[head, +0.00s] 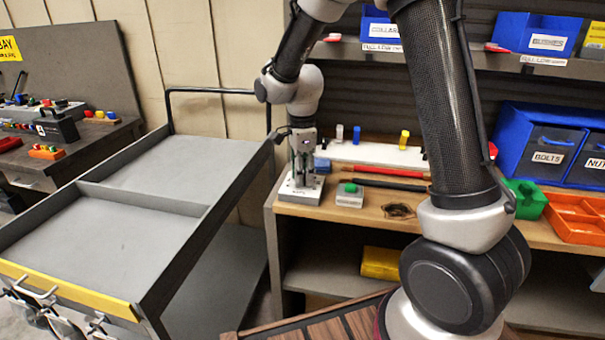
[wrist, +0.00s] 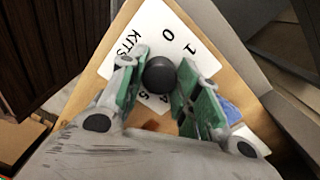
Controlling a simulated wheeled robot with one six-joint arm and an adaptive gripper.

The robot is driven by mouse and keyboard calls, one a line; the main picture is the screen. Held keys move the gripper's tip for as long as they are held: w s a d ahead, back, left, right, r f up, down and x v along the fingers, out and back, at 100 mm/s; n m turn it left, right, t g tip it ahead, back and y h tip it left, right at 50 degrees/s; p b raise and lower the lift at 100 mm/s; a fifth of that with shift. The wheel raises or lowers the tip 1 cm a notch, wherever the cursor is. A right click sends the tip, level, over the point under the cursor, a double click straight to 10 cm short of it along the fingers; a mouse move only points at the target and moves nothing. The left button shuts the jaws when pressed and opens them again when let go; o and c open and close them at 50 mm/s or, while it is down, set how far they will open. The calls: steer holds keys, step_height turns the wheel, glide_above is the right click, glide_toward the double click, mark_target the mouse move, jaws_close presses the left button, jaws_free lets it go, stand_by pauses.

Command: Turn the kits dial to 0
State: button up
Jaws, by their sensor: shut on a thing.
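My gripper (wrist: 159,80) points down and is shut on the knob, one green-padded finger on each side. Which figure the knob points to cannot be told. In the head view my gripper (head: 303,168) is over the grey dial base (head: 300,190) at the left end of the wooden bench, and hides the knob.
A grey box with a green button (head: 350,194) stands just right of the dial. Red and black rods lie behind it. A grey two-tray cart (head: 165,155) stands close on the left. Blue bins (head: 540,142), a green bin and an orange tray (head: 577,215) are at the right.

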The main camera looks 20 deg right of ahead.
steer(key=n, duration=0.9)
steer(key=shift+n, duration=0.4)
steer(key=n, duration=1)
steer(key=shift+s, duration=0.1)
steer(key=n, duration=0.4)
steer(key=shift+n, duration=0.3)
steer(key=n, duration=0.5)
steer(key=shift+d, duration=0.1)
steer(key=n, duration=0.4)
steer(key=shift+n, duration=2.7)
steer(key=shift+t, duration=0.3)
